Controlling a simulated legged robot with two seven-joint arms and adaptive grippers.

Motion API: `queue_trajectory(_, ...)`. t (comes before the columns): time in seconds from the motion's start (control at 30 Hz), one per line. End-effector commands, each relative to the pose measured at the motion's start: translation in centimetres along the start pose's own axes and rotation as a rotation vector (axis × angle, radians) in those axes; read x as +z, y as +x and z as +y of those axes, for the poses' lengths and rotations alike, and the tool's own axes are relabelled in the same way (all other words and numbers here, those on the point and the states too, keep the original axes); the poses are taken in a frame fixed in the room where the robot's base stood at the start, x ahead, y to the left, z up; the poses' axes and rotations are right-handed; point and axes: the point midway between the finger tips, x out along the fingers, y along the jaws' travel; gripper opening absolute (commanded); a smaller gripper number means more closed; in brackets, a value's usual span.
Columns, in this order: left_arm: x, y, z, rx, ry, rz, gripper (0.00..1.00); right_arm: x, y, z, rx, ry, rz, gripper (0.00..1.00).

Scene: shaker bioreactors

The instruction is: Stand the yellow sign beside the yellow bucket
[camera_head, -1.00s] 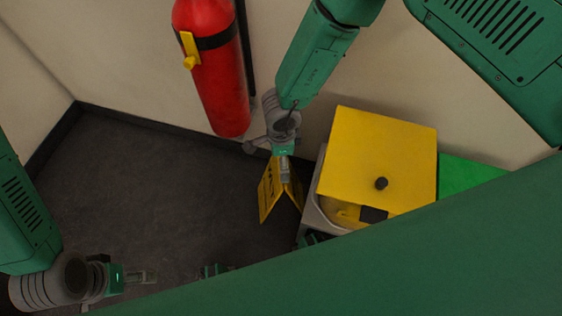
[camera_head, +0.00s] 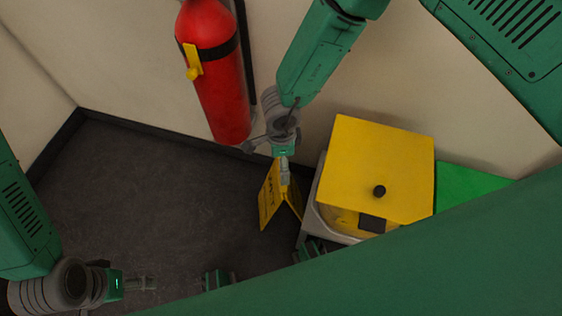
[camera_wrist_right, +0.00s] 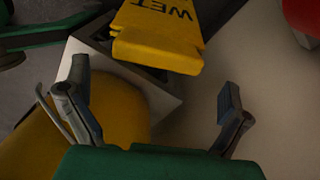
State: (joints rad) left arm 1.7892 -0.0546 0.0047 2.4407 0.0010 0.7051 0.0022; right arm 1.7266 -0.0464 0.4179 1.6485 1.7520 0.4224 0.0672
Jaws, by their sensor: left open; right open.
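The yellow sign (camera_head: 271,200) stands like a tent on the dark floor, left of a yellow square-topped item (camera_head: 375,165) with a pale bin and yellow parts beneath it, which I take for the bucket. In the right wrist view the sign (camera_wrist_right: 160,40) shows "WET" and lies beyond my fingertips. A rounded yellow body (camera_wrist_right: 105,115) fills the lower left there. My right gripper (camera_head: 285,178) is at the sign's top edge in the head view; its fingers (camera_wrist_right: 148,100) are wide apart with nothing held between them. My left gripper (camera_head: 143,283) is open and empty at lower left.
A red fire extinguisher (camera_head: 215,85) hangs on the wall behind, left of my right arm. A green surface (camera_head: 468,183) adjoins the yellow item on the right. Dark floor (camera_head: 150,200) is clear on the left. My green body hides the lower right.

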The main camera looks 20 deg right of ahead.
Motion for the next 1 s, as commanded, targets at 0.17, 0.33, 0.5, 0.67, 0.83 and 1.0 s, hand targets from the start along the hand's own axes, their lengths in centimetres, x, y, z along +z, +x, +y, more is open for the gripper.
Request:
queue_trajectory(0.17,-0.1,-1.8,0.0,0.000,0.000,0.000,0.83,0.0,-4.1,0.0,0.000,0.001,-0.001,1.00)
queue_trajectory(0.33,-0.1,-2.4,0.0,0.000,0.000,0.000,0.83,0.0,-6.1,0.0,0.000,0.001,0.000,1.00)
queue_trajectory(0.5,-0.1,-2.6,0.0,0.000,0.000,0.000,0.83,0.0,-6.7,0.0,0.001,-0.001,-0.001,1.00)
queue_trajectory(0.67,-0.1,-2.5,0.0,0.000,0.000,0.000,0.83,0.0,-6.7,0.1,0.001,-0.001,-0.001,1.00)
queue_trajectory(0.83,-0.1,-2.5,0.0,0.000,0.000,0.000,0.83,0.0,-6.7,0.0,0.001,0.000,0.000,1.00)
queue_trajectory(1.0,-0.1,-2.5,0.0,0.000,0.000,0.000,0.83,0.0,-6.7,0.0,0.001,-0.001,0.000,1.00)
